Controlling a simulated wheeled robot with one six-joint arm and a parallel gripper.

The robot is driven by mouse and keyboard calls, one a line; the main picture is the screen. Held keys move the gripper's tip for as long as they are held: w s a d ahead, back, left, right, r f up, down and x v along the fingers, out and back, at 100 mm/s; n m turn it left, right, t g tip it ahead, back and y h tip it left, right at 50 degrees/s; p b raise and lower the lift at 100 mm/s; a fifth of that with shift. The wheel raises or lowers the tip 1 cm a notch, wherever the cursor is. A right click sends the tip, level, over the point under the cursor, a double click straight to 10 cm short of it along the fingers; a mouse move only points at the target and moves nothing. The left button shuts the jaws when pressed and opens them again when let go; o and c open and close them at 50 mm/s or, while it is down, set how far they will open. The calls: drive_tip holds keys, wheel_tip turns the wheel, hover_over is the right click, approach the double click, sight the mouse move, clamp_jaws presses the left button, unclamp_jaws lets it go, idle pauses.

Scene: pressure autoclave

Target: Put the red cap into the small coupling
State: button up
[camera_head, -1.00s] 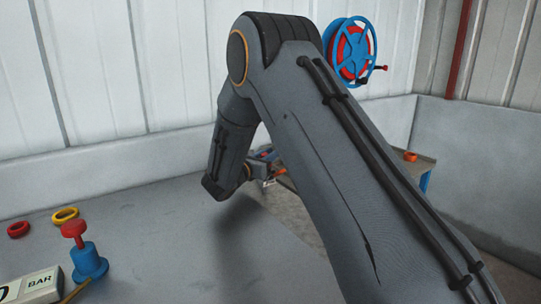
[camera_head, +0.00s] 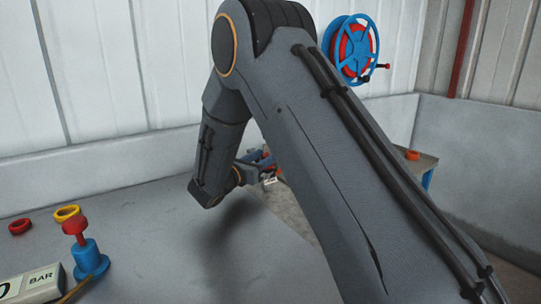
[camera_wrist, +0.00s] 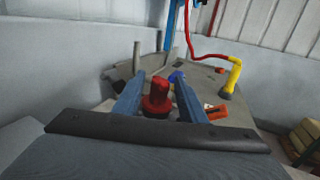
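The red cap (camera_wrist: 158,97) lies between the two blue-grey fingers of my gripper (camera_wrist: 159,85) in the wrist view. It has a round knob and a wider, darker base. The fingers are apart, one on each side of it; whether they press on it is not clear. A small blue piece (camera_wrist: 177,76), perhaps the small coupling, shows just beyond the fingers on the grey bench. In the head view my arm hides most of the area around my gripper (camera_head: 262,165).
A yellow hose end (camera_wrist: 231,77) with a red hose and an orange piece (camera_wrist: 217,112) are at right on the bench. A hose reel (camera_head: 352,48) is on the wall.

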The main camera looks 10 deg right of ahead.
drive_tip(key=v, duration=0.6)
drive_tip(key=shift+s+a, duration=0.3)
drive_tip(key=shift+r, duration=0.15)
